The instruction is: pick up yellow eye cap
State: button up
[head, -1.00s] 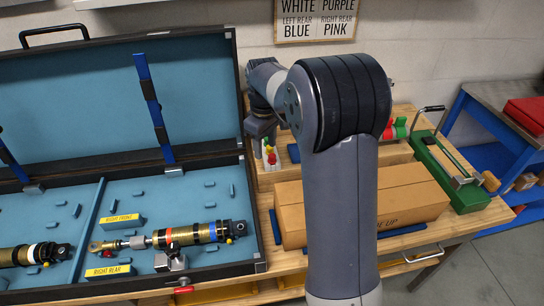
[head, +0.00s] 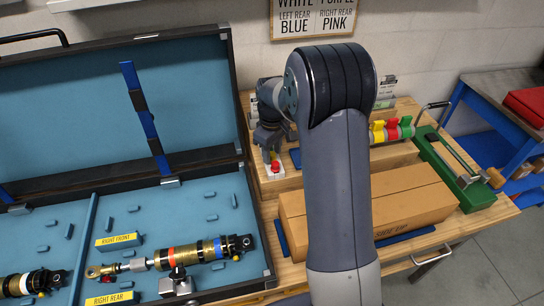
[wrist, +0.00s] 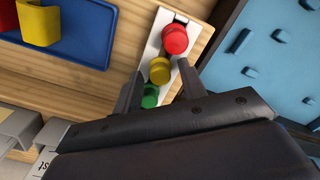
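The yellow eye cap (wrist: 160,71) is the middle one of three round caps on a white strip (wrist: 152,48) in the wrist view. A red cap (wrist: 175,39) and a green cap (wrist: 150,96) flank it. My gripper (wrist: 160,88) is open, its fingers on either side of the strip near the yellow and green caps. Whether a finger touches a cap I cannot tell. In the head view my gripper (head: 270,145) is over the strip (head: 273,174); the red cap (head: 275,167) shows below it, and the yellow cap is hidden.
The blue-lined case (head: 205,190) stands close to the left, holding shock absorbers (head: 190,252). A cardboard box (head: 400,212) lies to the right. A blue tray (wrist: 85,45) with yellow and red pieces is beside the strip. Yellow, red and green clips (head: 392,130) stand behind the box.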

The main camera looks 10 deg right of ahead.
aim_at(272, 153)
grip_shut()
notch_tip(272, 153, up, 10)
jog(key=b, duration=0.1)
dwell(0.6)
